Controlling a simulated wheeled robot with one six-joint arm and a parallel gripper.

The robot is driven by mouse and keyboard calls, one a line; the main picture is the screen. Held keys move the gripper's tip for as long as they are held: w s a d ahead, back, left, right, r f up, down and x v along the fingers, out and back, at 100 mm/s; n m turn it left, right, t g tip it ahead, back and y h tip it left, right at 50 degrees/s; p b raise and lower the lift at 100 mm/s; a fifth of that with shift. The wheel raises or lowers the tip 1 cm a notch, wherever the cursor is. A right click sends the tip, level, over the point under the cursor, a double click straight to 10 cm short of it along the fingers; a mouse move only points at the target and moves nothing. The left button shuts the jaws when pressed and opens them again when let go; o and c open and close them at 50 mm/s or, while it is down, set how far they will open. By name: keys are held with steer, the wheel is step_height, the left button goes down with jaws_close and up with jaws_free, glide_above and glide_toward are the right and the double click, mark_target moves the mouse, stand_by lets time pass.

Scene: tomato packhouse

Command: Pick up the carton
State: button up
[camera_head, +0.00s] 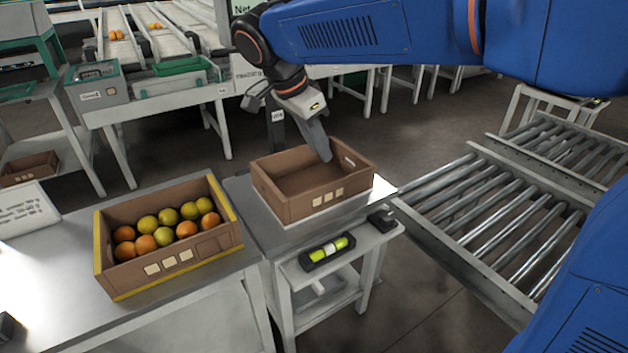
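An empty brown open-top carton (288,207) stands upright on a white-topped stand (240,190). It has three pale labels on its front wall and a hand slot in its right end wall. My gripper (322,154) reaches down over the carton's back wall, its grey fingertips over the carton's opening. I cannot tell whether the fingers touch the wall or how far apart they are. A second brown carton (140,274) with yellow edges stands on the table to the left and holds several orange and yellow-green tomatoes.
A roller conveyor (490,215) lies to the right of the stand. A yellow-green cylinder in a black holder (327,250) sits on the stand's lower front shelf. A white sign (25,210) stands at the left. Sorting lanes (150,40) run behind.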

glide_toward(342, 203)
steer(key=shift+w+d+f, duration=0.15)
steer(key=shift+w+f, duration=0.05)
steer(key=shift+w, duration=0.3)
steer(key=shift+s+x, duration=0.15)
steer(key=shift+x, duration=1.15)
steer(key=shift+s+x, duration=0.15)
steer(key=shift+x, duration=1.15)
steer(key=shift+f, duration=0.1)
jaws_close()
